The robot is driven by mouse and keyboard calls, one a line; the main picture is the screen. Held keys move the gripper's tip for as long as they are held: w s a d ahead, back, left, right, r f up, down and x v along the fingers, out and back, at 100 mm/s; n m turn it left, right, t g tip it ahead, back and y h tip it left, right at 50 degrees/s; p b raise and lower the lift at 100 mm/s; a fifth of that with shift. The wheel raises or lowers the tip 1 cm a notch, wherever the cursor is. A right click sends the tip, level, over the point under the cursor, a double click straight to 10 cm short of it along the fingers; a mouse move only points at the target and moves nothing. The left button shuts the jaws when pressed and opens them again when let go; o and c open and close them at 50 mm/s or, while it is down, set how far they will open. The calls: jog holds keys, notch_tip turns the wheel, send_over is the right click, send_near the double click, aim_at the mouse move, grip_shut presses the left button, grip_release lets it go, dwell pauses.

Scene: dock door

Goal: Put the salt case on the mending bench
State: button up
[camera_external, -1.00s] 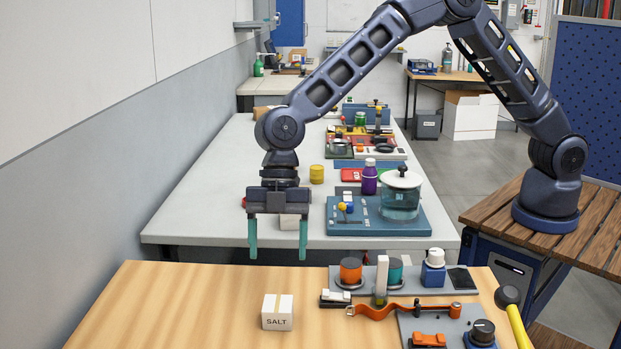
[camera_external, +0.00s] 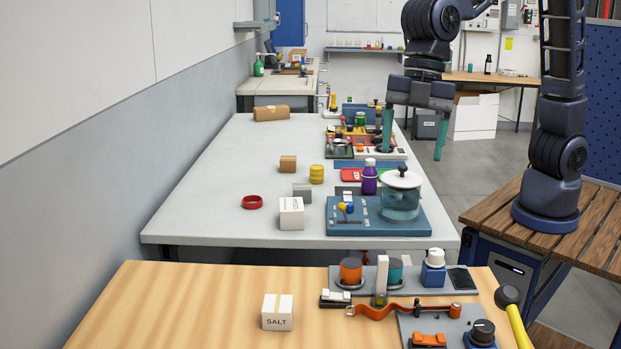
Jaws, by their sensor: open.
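The salt case (camera_external: 277,312), a small white box with a tan tape strip and "SALT" on its front, sits upright on the light wooden bench (camera_external: 190,300) in the foreground. Nothing touches it. No label shows which surface is the mending bench. My gripper (camera_external: 413,153) is open, its teal fingers pointing down with nothing between them. It is raised near the right edge of the grey table, well behind and to the right of the salt case.
The grey table (camera_external: 215,200) behind holds a plain white box (camera_external: 291,213), a red ring (camera_external: 252,202), yellow discs (camera_external: 316,174) and a blue board with a glass pot (camera_external: 400,198). Fixtures and a mallet (camera_external: 512,312) crowd the wooden bench's right; its left is clear.

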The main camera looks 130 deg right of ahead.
jog(key=s+a+r+m+h, duration=0.1)
jog(key=s+a+r+m, duration=0.15)
jog(key=s, duration=0.75)
jog(key=s+a+r+m, duration=0.1)
jog(key=s+a+r, duration=0.3)
jog(key=s, duration=0.7)
jog(key=s+a+f+m+t, duration=0.1)
jog(key=s, duration=0.8)
jog(key=s+a+f+m, duration=0.1)
jog(key=s+f+m, duration=0.1)
jog(key=s, duration=0.6)
jog(key=shift+s+t, duration=0.35)
jog(key=shift+t, duration=0.05)
